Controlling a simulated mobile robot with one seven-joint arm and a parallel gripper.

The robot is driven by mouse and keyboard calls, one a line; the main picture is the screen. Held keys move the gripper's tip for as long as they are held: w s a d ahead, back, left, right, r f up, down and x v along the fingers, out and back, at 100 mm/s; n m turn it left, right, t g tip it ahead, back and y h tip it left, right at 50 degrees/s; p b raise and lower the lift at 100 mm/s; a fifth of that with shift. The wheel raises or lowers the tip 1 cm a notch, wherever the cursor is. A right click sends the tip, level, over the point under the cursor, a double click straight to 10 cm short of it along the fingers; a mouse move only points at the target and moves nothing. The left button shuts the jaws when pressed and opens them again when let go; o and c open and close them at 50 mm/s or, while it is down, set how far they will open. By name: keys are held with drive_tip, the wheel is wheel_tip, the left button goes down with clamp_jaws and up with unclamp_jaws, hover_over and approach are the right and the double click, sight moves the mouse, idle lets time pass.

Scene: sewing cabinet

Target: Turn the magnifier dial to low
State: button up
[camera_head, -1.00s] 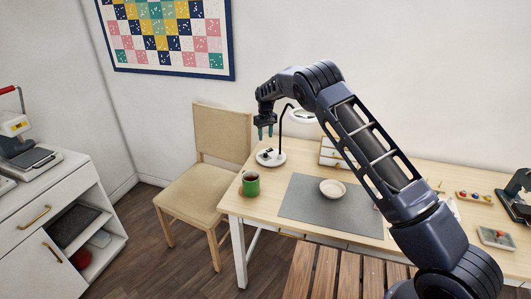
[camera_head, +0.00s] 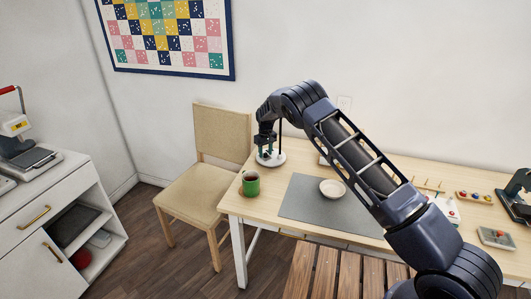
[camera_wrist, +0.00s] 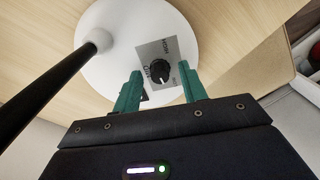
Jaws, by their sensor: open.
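The magnifier's round white base (camera_head: 279,159) stands at the left end of the table, and it also shows in the wrist view (camera_wrist: 105,58). On it, in the wrist view, is a grey label plate with a black dial (camera_wrist: 159,73). HIGH is printed on the plate toward the top, with smaller lettering near the dial; I cannot tell the pointer's setting. My gripper (camera_wrist: 160,69) is open, its two green fingertips on either side of the dial; contact cannot be told. In the head view my gripper (camera_head: 265,153) is low over the base and hides the dial.
The magnifier's black post (camera_wrist: 52,77) rises close to the left of my gripper in the wrist view. A green mug (camera_head: 250,185) stands near the table's left edge. A grey mat (camera_head: 305,205) with a white bowl (camera_head: 332,188) lies to the right. A chair (camera_head: 222,135) stands at left.

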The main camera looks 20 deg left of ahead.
sight(266, 153)
clamp_jaws()
drive_tip(key=shift+m, duration=0.6)
unclamp_jaws()
wheel_tip(266, 153, up, 11)
idle(0.6)
